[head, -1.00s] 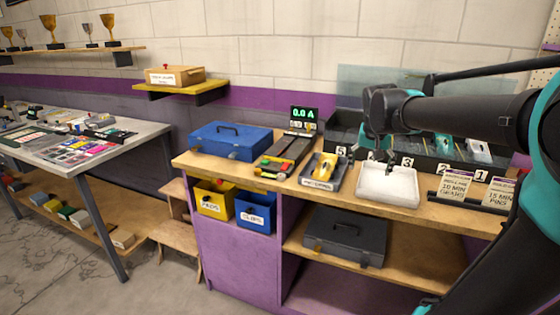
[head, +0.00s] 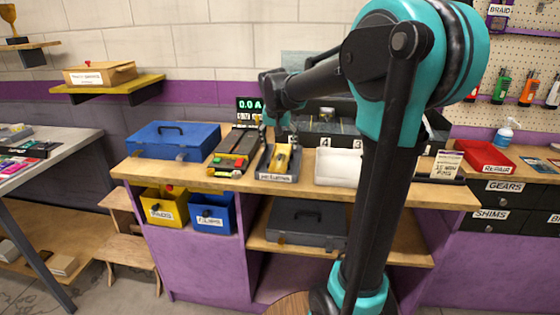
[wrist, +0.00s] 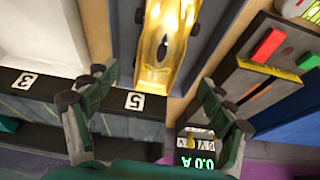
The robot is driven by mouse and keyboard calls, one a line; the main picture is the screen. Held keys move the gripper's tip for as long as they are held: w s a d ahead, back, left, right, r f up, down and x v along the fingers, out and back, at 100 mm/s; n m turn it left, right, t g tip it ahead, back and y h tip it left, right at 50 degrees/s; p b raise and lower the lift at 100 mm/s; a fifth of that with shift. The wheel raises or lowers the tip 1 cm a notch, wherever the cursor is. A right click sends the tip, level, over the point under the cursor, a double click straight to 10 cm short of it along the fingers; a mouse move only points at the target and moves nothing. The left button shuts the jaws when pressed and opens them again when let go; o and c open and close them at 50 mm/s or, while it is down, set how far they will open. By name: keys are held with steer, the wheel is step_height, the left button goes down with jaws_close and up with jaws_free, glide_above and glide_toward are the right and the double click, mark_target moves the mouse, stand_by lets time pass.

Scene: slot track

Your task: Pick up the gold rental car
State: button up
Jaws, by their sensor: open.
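The gold car (head: 284,158) sits in a small dark grey labelled tray (head: 277,178) on the wooden counter. In the wrist view the shiny gold car (wrist: 163,42) is at the top centre, its far end cut off by the frame. My gripper (wrist: 155,95) is open, with its two fingers apart on either side below the car in the picture. Nothing is between them. In the head view my gripper (head: 279,116) is above and just behind the tray, partly hidden by my own arm.
A power supply reading 0.0 A (head: 249,104) and a controller board (head: 236,150) stand left of the tray. A white tray (head: 337,167) is to its right. A dark numbered rack (head: 322,128) runs behind. A blue case (head: 173,140) is farther left.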

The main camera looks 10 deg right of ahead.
mark_target(281, 153)
steer(key=shift+x, duration=3.6)
steer(key=c, duration=1.4)
